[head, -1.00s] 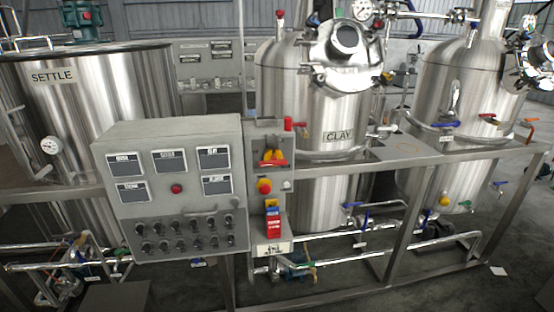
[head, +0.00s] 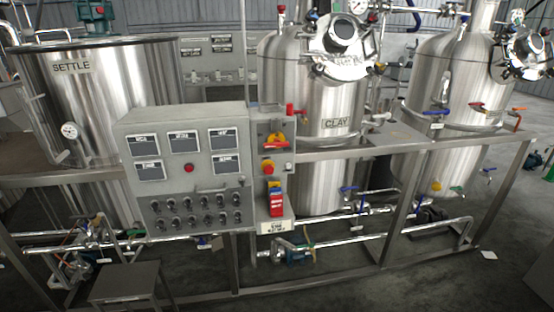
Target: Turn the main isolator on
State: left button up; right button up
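The main isolator appears to be the red rotary handle on a yellow plate (head: 276,141), on the narrow grey panel right of the control box. Its handle looks roughly level, but it is too small to read its position. Below it on the same panel is a red button on a yellow base (head: 267,167). Lower still hangs a red tag or padlock-like item (head: 276,204) under a small blue and yellow part. Neither of my grippers shows in the head view.
The grey control box (head: 147,198) with displays and several black knobs is left of the panel. The SETTLE tank (head: 125,90) and CLAY tank (head: 290,80) stand behind. A steel frame rail (head: 345,154) runs across. A small stool or step (head: 125,280) stands at lower left, with floor clear in front.

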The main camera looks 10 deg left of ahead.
aim_at(275, 142)
jog(key=k, duration=1)
jog(key=z, duration=0.65)
jog(key=i, duration=0.55)
jog(key=z, duration=0.8)
jog(key=i, duration=0.8)
jog(key=u, duration=0.6)
jog(key=i, duration=0.85)
jog(key=u, duration=0.85)
